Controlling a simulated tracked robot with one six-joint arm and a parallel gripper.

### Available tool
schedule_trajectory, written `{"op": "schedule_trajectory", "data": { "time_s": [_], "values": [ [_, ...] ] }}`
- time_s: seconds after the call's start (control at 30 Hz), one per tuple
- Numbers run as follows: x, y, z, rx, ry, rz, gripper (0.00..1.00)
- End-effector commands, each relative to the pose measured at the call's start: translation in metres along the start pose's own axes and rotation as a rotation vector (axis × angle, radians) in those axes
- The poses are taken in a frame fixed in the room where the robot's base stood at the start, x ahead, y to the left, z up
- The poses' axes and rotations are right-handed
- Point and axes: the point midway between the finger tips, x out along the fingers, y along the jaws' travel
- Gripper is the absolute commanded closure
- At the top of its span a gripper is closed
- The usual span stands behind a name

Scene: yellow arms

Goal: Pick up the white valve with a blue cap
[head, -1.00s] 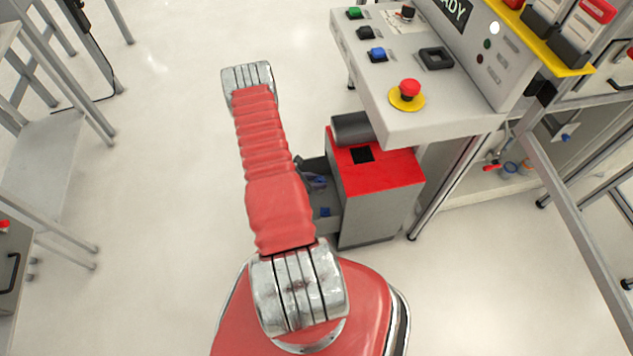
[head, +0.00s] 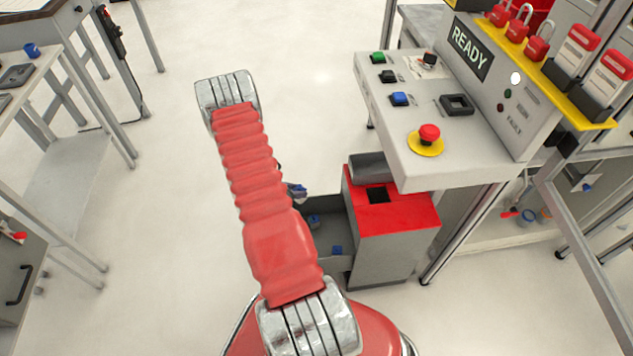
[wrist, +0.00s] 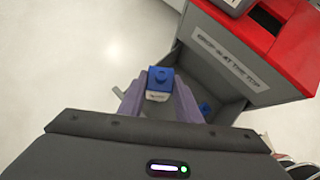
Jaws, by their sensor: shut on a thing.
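In the wrist view my gripper (wrist: 158,92) has its two purple fingers shut on a small white valve with a blue cap (wrist: 159,76). The cap faces the camera and the white body shows below it. In the head view my arm hides most of the gripper; a bit of it (head: 296,190) shows just left of the grey tray. The held valve cannot be made out clearly there.
A grey bin with a red top (head: 400,210) stands right of the gripper. Its open grey tray (head: 328,262) holds blue-capped pieces (head: 337,250). A control desk (head: 470,165) overhangs at the right. Open floor lies to the left.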

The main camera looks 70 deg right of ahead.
Motion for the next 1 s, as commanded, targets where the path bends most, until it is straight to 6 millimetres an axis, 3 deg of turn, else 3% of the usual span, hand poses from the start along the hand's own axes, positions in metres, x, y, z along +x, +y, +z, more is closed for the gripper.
{"op": "schedule_trajectory", "data": {
  "time_s": [0.03, 0.2, 0.5, 0.8, 1.0],
  "values": [
    [-0.020, 0.019, 0.004, -0.025, -0.002, 0.033, 0.93],
    [-0.082, 0.068, 0.008, -0.118, -0.001, 0.125, 0.93],
    [-0.202, 0.137, 0.004, -0.290, -0.001, 0.299, 0.93],
    [-0.333, 0.181, -0.010, -0.475, -0.001, 0.485, 0.93],
    [-0.423, 0.196, -0.023, -0.606, -0.001, 0.615, 0.93]
  ]
}}
